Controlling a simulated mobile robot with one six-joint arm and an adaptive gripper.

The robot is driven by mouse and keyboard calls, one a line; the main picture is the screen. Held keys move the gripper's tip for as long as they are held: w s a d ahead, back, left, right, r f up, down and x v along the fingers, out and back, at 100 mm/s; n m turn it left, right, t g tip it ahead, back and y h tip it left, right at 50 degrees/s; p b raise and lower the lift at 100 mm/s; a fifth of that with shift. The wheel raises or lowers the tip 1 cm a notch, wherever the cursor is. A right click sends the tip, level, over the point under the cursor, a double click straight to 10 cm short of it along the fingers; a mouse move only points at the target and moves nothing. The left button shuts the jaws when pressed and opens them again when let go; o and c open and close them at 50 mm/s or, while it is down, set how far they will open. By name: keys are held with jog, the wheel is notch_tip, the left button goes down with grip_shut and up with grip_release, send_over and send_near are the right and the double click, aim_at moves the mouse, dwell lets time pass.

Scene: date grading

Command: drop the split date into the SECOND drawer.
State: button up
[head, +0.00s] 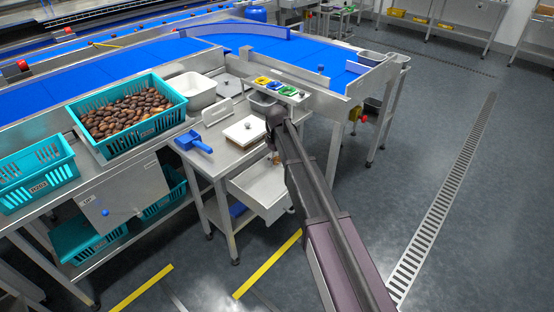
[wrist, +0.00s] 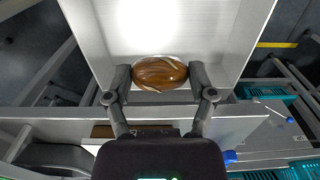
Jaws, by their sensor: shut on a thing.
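The split date (wrist: 159,73) is glossy brown with a pale streak along it, seen in the wrist view. My gripper (wrist: 159,78) is shut on it, one finger at each end. It is held above an open, empty-looking white drawer (wrist: 95,50), near one edge of it. In the head view the open drawer (head: 250,197) sticks out from the small steel table; I cannot tell from its front which drawer it is. My gripper (head: 275,155) is at the drawer's table side, mostly hidden by my arm.
The steel table carries a blue scoop (head: 194,142) and a white board (head: 245,130). A teal crate of dates (head: 173,89), a white tub (head: 192,92) and an empty teal crate (head: 40,178) stand to the left. A blue conveyor (head: 160,67) runs behind. Floor at right is clear.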

jog(key=shift+f+b, duration=2.65)
jog(key=shift+f, duration=0.15)
jog(key=o, duration=0.7)
